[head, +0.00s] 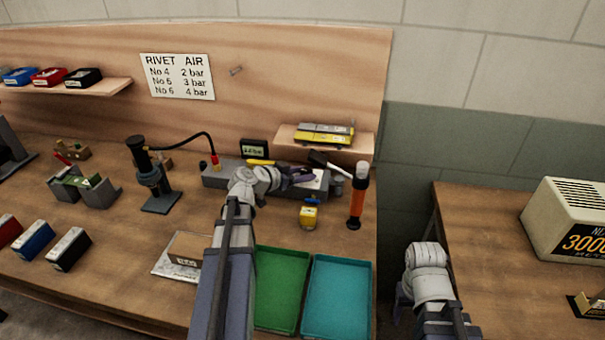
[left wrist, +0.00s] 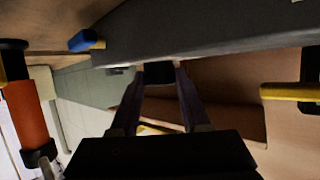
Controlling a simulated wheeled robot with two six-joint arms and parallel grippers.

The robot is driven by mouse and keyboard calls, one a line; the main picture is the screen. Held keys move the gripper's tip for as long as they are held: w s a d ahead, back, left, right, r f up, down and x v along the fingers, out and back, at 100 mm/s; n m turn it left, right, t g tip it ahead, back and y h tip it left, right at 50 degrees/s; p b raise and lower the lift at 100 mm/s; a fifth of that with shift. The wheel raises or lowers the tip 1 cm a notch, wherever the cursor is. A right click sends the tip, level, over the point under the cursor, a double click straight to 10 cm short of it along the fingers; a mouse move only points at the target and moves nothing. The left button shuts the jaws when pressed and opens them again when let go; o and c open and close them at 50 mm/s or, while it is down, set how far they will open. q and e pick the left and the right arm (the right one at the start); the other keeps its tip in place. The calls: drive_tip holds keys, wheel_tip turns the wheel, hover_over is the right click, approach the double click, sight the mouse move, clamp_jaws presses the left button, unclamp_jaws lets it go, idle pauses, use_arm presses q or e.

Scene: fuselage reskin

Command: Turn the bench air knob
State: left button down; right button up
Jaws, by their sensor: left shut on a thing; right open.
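The grey air unit (head: 222,178) lies along the back of the bench. My left gripper (head: 308,176) reaches over its right part. In the left wrist view, the left gripper (left wrist: 158,74) is shut on a small dark knob (left wrist: 155,68) at the edge of the grey unit (left wrist: 215,32). The fingers hide most of the knob, and its angle cannot be made out. A small gauge display (head: 254,149) stands behind the unit, its figures too small to read surely.
An orange-and-black upright tool (head: 357,195) stands right of the unit. A yellow block (head: 309,217) sits in front. Green (head: 280,290) and teal (head: 337,295) trays lie nearer. A black stand (head: 152,180) is left. A gap separates this bench from the right table (head: 490,235).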

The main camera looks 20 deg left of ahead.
use_arm(q)
drive_tip(key=shift+s+d+n+t+y, duration=0.1)
drive_tip(key=shift+d+n+t+y, duration=0.1)
drive_tip(key=shift+n+y, duration=0.35)
drive_tip(key=shift+s+d+n+t+y, duration=0.1)
drive_tip(key=shift+n+t+y, duration=0.1)
drive_tip(key=shift+n+y, duration=0.35)
drive_tip(key=shift+w+n+y, duration=0.15)
drive_tip(key=shift+n+y, duration=0.85)
drive_tip(key=shift+y, duration=0.4)
drive_tip(key=shift+n+y, duration=0.3)
drive_tip(key=shift+c, duration=1.9)
unclamp_jaws()
